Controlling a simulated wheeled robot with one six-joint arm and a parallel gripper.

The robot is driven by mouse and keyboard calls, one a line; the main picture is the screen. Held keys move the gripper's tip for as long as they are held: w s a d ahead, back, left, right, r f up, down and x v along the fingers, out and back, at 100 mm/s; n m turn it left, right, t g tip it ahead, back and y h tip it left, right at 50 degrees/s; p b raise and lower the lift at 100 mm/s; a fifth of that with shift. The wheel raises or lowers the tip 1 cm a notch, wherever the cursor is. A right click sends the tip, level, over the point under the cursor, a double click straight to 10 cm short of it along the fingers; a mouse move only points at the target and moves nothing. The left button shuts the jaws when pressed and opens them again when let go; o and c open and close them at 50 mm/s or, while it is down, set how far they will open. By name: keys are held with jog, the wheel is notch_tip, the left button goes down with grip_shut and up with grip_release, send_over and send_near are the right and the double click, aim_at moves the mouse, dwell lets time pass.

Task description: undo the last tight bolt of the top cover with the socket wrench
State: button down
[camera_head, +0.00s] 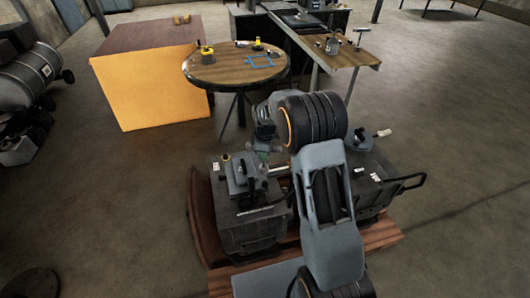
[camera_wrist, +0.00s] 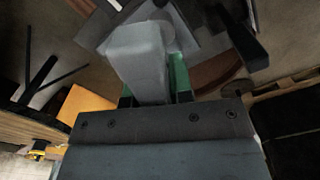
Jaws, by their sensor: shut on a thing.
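My gripper (camera_head: 264,148) is at the engine's upper right, partly hidden behind my own arm in the head view. In the wrist view its green fingers (camera_wrist: 153,92) are shut on a grey, blocky piece, taken as the socket wrench (camera_wrist: 138,55). The wrench's socket end cannot be made out. The dark engine block (camera_head: 250,228) stands on a wooden pallet, with the top cover (camera_head: 243,180) on its upper side. The single bolts are too small to tell apart, and I cannot tell whether the wrench touches one.
A round wooden table (camera_head: 222,73) with small yellow-topped items and a blue square outline stands behind. An orange-sided crate (camera_head: 150,90) is at back left. A second dark unit with a handle (camera_head: 410,182) is right of my arm. Floor at far right is clear.

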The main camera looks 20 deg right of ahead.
aim_at(263, 167)
jog(key=m, duration=0.5)
jog(key=shift+f, duration=0.25)
jog(key=m, duration=0.3)
jog(key=shift+f, duration=0.15)
jog(key=m, duration=0.3)
jog(key=f+m, duration=0.1)
jog(key=m, duration=0.3)
jog(key=shift+b, duration=0.4)
jog(key=m, duration=0.3)
jog(key=shift+f, duration=0.2)
jog(key=m, duration=0.5)
jog(key=shift+f+b, duration=0.35)
jog(key=shift+b, duration=0.05)
jog(key=m, duration=0.5)
jog(key=f+m, duration=0.1)
jog(key=m, duration=0.1)
jog(key=shift+b, duration=0.4)
jog(key=shift+f+m+b, duration=0.3)
jog(key=shift+f+b, duration=0.75)
jog(key=shift+f, duration=0.5)
jog(key=shift+a, duration=0.3)
